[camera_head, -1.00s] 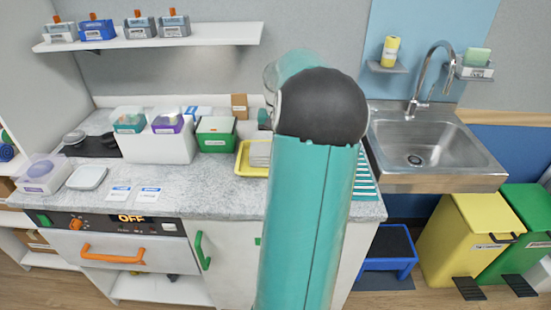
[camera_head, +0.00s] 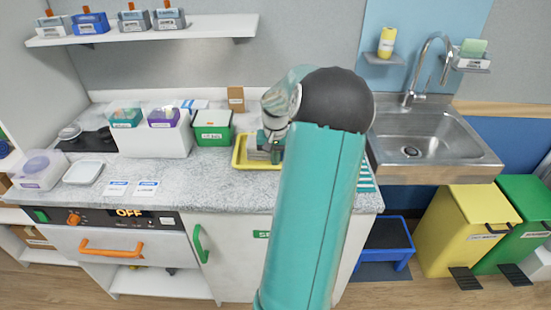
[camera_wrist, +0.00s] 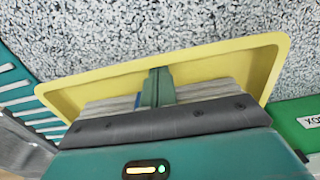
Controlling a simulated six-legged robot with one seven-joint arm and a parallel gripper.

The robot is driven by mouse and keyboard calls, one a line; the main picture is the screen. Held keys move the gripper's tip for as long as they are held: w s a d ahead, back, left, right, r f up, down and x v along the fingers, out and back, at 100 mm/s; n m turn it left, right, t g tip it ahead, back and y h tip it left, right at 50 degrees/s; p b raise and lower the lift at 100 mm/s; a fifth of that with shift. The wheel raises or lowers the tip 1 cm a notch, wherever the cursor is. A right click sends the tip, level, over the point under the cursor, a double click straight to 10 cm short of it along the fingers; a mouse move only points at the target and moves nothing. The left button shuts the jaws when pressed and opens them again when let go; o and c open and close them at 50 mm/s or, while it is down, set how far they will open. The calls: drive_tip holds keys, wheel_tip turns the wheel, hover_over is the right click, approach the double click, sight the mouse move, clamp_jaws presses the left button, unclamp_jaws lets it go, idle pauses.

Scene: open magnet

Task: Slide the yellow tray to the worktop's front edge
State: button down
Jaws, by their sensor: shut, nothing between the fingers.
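The yellow tray (camera_head: 239,160) lies on the grey speckled worktop (camera_head: 200,182), in front of the green box and partly hidden behind my arm. My gripper (camera_head: 272,152) is over the tray, largely covered by my arm in the head view.
A green box (camera_head: 213,128) stands behind the tray, and a white bin with teal and purple packs (camera_head: 155,138) to its left. A striped cloth (camera_head: 366,180) lies right of my arm, near the sink (camera_head: 430,145).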

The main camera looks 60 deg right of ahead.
sight(275, 197)
drive_tip(key=shift+a, duration=0.1)
drive_tip(key=s+a, duration=0.1)
drive_tip(key=a, duration=0.2)
drive_tip(key=s+a, duration=0.2)
drive_tip(key=a, duration=0.2)
drive_tip(key=s+a, duration=0.2)
drive_tip(key=a, duration=0.1)
drive_tip(key=shift+s+a, duration=0.25)
drive_tip(key=shift+a, duration=0.1)
